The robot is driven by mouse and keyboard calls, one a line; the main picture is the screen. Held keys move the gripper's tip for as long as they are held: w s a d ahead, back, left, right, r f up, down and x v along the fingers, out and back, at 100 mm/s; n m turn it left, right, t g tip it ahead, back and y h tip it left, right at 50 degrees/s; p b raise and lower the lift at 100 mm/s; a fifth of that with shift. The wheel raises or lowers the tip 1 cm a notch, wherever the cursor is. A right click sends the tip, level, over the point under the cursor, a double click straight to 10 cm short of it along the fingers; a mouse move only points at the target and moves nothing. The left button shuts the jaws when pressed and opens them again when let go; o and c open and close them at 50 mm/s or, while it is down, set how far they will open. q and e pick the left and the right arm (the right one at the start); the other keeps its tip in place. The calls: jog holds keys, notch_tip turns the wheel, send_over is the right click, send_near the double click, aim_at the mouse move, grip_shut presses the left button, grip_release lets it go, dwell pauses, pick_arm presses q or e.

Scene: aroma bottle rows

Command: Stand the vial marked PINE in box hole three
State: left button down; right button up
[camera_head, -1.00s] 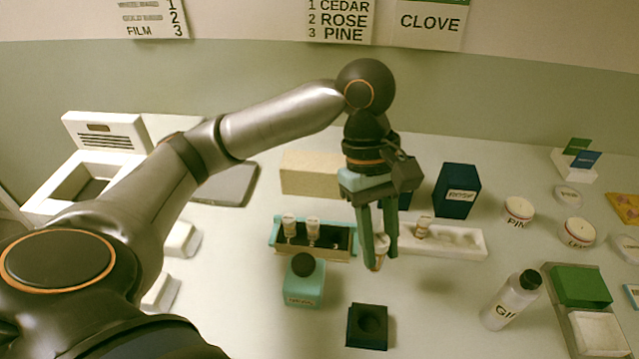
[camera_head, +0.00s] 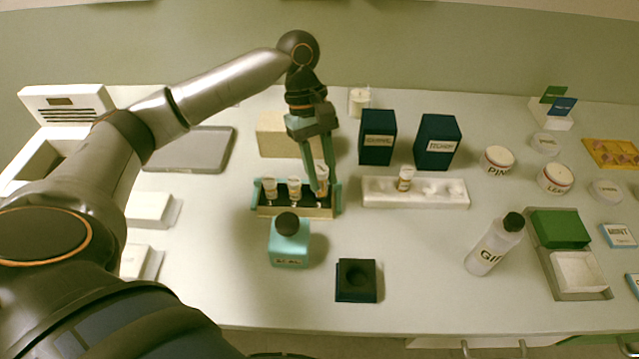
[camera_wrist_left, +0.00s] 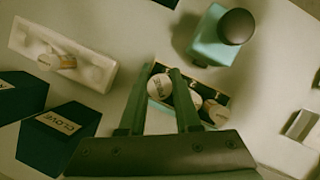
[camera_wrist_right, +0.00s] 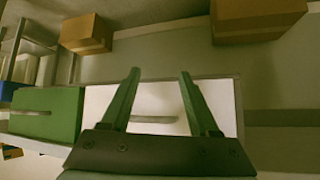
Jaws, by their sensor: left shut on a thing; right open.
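The teal box (camera_head: 293,212) stands mid-table with its holes in a row. Two white-capped vials, one at the left (camera_head: 269,188) and one in the middle (camera_head: 294,187), stand in it. My left gripper (camera_head: 320,190) is shut on a third vial (camera_head: 321,174), upright at the box's right-hand hole. I cannot tell whether its base touches the bottom. In the left wrist view this held vial (camera_wrist_left: 160,87) shows between the fingers, beside the other two; its label is not readable. My right gripper (camera_wrist_right: 160,75) is open and empty, away from the table objects.
A white rack (camera_head: 380,199) with one vial (camera_head: 404,178) stands right of the box. A teal bottle (camera_head: 289,243) stands close in front, and a dark square holder (camera_head: 357,282) nearer. Two dark blue boxes (camera_head: 377,138) (camera_head: 437,143) stand behind the rack.

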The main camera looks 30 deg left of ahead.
aim_at(320, 185)
pick_arm(q)
jog(key=shift+w+a+f, duration=0.15)
jog(key=shift+a+f, duration=0.05)
jog(key=shift+f, duration=0.1)
notch_tip(320, 185, down, 3)
jog(key=shift+a+f, duration=0.15)
jog(key=shift+f, duration=0.05)
jog(key=c, duration=0.9)
grip_release()
jog(key=shift+f, duration=0.1)
jog(key=v, duration=1.2)
jog(key=shift+p, duration=0.35)
